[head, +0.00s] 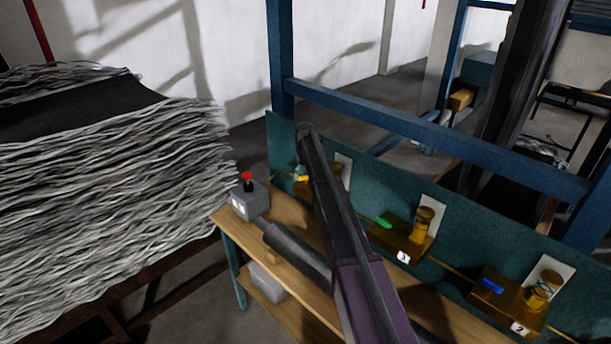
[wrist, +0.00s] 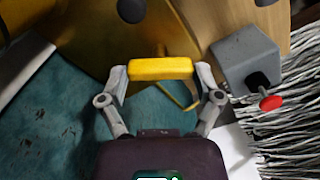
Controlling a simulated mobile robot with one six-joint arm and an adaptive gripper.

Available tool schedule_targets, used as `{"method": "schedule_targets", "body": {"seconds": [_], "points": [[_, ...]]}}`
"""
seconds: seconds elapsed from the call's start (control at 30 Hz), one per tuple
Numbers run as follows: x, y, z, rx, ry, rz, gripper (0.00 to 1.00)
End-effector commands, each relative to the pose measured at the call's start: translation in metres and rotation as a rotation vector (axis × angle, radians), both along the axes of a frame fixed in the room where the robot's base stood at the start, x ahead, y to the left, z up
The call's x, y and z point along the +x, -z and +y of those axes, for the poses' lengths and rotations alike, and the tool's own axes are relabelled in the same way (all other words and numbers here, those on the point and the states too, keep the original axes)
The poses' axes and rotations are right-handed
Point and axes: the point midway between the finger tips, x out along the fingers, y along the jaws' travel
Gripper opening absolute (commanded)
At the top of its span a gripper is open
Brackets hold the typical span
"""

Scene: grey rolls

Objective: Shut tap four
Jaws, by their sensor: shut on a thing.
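My gripper (wrist: 161,78) is shut on a yellow tap handle (wrist: 160,68), one finger at each end of the bar. In the wrist view the handle lies nearly level across the picture, in front of a brass body (wrist: 90,25). In the head view this tap (head: 302,187) is at the far left of the row, mostly behind my arm, and no number on it can be read. The tap with a green handle (head: 383,222) carries the number 3 and the one with a blue handle (head: 492,286) the number 2.
A grey box (head: 250,203) with a red button stands left of the taps; it also shows in the wrist view (wrist: 245,58). A teal back panel (head: 455,215) runs behind the taps. A stack of grey strands (head: 110,190) lies at left.

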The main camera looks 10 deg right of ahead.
Motion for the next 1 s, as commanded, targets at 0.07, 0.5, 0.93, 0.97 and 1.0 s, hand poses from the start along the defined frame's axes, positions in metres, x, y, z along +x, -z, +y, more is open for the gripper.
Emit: {"method": "schedule_targets", "body": {"seconds": [0.07, 0.5, 0.93, 0.97, 1.0], "points": [[0.0, 0.0001, -0.0008, -0.002, 0.074, -0.001, 0.35], [-0.0001, 0.0001, -0.0004, -0.001, 0.491, -0.001, 0.35], [0.0, 0.0001, 0.0003, 0.0, 0.857, -0.001, 0.35], [0.0, 0.0001, 0.0004, 0.0, 0.875, -0.001, 0.35], [0.0, 0.0001, 0.0005, 0.0, 0.897, -0.001, 0.35]]}}
